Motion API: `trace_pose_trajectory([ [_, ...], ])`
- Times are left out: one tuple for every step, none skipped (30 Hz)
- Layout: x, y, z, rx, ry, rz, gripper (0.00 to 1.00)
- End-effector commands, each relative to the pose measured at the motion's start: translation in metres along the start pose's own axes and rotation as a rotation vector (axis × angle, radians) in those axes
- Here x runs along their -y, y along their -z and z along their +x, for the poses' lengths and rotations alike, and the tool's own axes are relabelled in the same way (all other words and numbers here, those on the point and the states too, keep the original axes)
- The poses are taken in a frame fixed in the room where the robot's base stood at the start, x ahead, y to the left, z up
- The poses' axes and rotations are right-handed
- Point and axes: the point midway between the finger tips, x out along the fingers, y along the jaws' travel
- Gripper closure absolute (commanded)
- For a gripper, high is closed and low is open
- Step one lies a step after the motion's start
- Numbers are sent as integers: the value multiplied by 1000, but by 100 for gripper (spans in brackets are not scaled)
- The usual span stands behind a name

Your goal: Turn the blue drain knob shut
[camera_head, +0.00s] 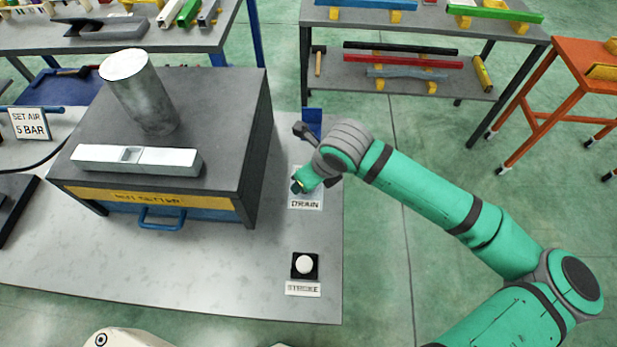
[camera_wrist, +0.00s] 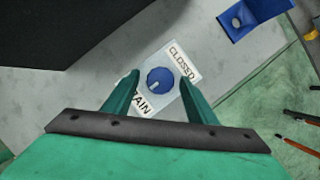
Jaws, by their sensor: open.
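The blue drain knob (camera_wrist: 160,81) is on a white plate (camera_wrist: 182,62) on the grey bench top. The plate reads CLOSED at one end, and the other end's word is partly hidden by my gripper. A pale mark on the knob points toward its lower left in the wrist view, away from the CLOSED label. My gripper (camera_wrist: 157,88) is open, with one green finger on each side of the knob. I cannot tell whether the fingers touch it. In the head view my gripper (camera_head: 298,186) is above the DRAIN label (camera_head: 305,204) and hides the knob.
A dark press block (camera_head: 200,110) with a metal cylinder (camera_head: 140,92) and a silver bar (camera_head: 110,158) stands left of my gripper. A blue bracket (camera_head: 312,122) is behind it. A white STROKE button (camera_head: 304,264) is in front. The bench's right edge is close.

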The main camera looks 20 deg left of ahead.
Motion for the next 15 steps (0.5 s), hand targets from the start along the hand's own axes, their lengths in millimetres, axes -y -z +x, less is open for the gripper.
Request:
trace_pose_trajectory([
  [0,0,1,0,0,0,48],
  [0,0,2,0,0,0,48],
  [0,0,2,0,0,0,48],
  [0,0,2,0,0,0,48],
  [0,0,2,0,0,0,48],
  [0,0,2,0,0,0,48],
  [0,0,2,0,0,0,48],
  [0,0,2,0,0,0,48],
  [0,0,1,0,0,0,55],
  [0,0,1,0,0,0,62],
  [0,0,1,0,0,0,70],
  [0,0,1,0,0,0,79],
  [0,0,1,0,0,0,86],
  [0,0,1,0,0,0,89],
  [0,0,1,0,0,0,89],
])
